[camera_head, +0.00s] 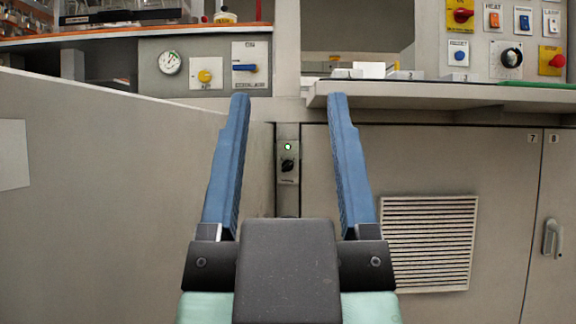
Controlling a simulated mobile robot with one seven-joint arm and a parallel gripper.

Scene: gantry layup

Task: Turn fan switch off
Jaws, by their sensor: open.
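My gripper (289,97) is open and empty, its two blue fingers pointing forward with a wide gap. Through the gap shows a small grey switch plate (288,178) with a lit green lamp (288,147) and a black rotary knob (288,165). I can read no label on it. I cannot tell which switch is the fan's. None is touched by my gripper.
A grey shelf (420,90) juts out behind the right finger. A gauge (170,62), a yellow knob (205,76) and a blue handle (245,68) are on the left panel. A grey wall (90,210) fills the left. A louvred vent (428,243) and door handle (552,238) are right.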

